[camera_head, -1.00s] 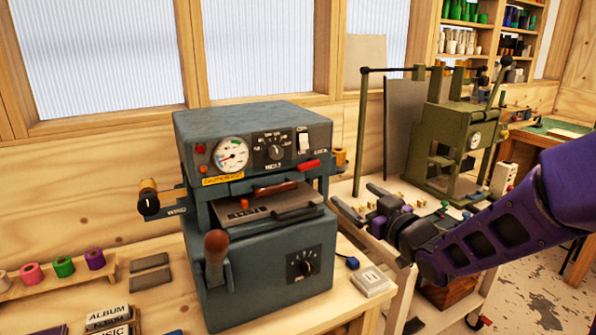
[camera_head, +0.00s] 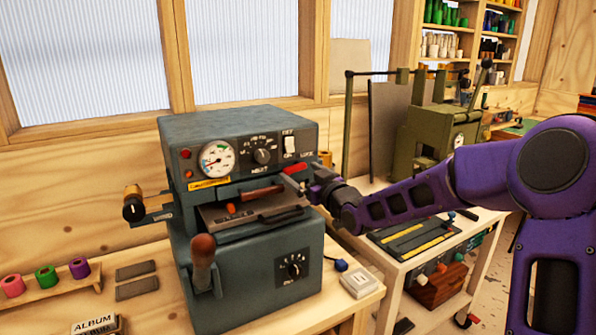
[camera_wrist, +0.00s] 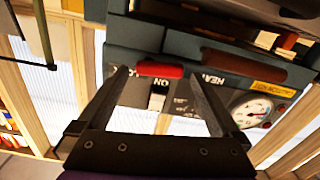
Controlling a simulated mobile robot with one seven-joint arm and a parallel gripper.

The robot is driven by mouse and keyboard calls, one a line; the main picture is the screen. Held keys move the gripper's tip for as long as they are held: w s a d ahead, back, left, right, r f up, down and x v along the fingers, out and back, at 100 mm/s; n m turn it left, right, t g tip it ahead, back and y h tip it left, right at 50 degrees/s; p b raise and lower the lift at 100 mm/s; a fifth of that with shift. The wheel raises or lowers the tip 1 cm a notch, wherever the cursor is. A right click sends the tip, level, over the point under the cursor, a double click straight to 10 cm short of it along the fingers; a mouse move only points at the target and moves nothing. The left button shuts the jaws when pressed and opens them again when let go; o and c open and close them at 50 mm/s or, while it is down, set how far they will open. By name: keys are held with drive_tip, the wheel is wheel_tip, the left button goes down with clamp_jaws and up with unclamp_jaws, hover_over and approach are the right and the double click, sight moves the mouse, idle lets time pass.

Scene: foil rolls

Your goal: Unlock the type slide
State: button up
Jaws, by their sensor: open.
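A blue-grey foil machine (camera_head: 240,255) stands on the wooden bench. Its front panel has a red lever (camera_head: 294,168) at the lower right, below a LOCK label and a white switch (camera_head: 291,143). A grey plate (camera_head: 222,211) lies in the slot below the panel, with a brown handle (camera_head: 262,192) above it. My gripper (camera_head: 299,183) is open at the panel's right side, close to the red lever. In the wrist view, the red lever (camera_wrist: 160,69) and the switch (camera_wrist: 158,98) show between the open fingers (camera_wrist: 160,78). I cannot tell whether a finger touches the lever.
A gauge (camera_head: 217,159) and dial (camera_head: 262,157) sit left of the lever. A red-brown knobbed handle (camera_head: 203,262) stands at the machine's front left. A cart (camera_head: 410,270) with trays is at the right, below my arm. A green press (camera_head: 440,140) stands behind.

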drive_tip(key=shift+x, duration=1.2)
drive_tip(key=c, duration=1.2)
drive_tip(key=shift+o, duration=0.2)
drive_tip(key=shift+r+m+b, duration=0.15)
drive_tip(key=shift+m+b, duration=0.15)
drive_tip(key=shift+m, duration=0.5)
drive_tip(key=o, duration=1.2)
drive_tip(key=shift+c, duration=0.2)
drive_tip(key=shift+s+d, duration=0.1)
drive_tip(key=v, duration=1.7)
drive_tip(key=shift+p, duration=0.35)
drive_tip(key=shift+s+d, duration=0.1)
